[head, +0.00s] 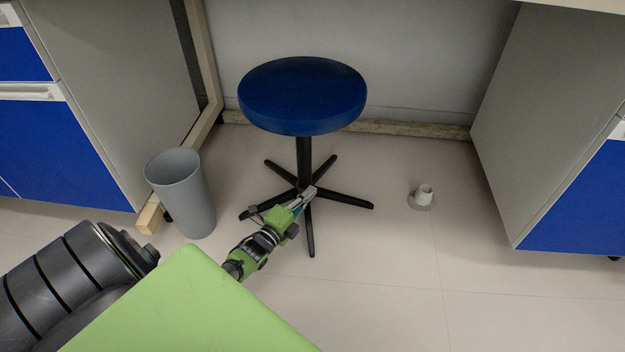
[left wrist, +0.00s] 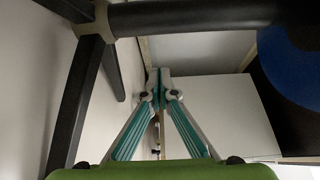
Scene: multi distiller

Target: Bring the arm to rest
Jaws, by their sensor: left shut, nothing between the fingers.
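My left gripper (head: 303,199) is green and dark grey and shows in the head view in front of the stool's base. In the left wrist view its two teal-sided fingers (left wrist: 159,74) meet at the tips, shut with nothing between them. My left arm comes in from the lower left of the head view, partly hidden by a green surface. My right gripper is in neither view.
A stool with a round blue seat (head: 303,92) and black star legs stands just behind the gripper. A grey bin (head: 184,194) stands to the left. Blue-fronted cabinets flank both sides.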

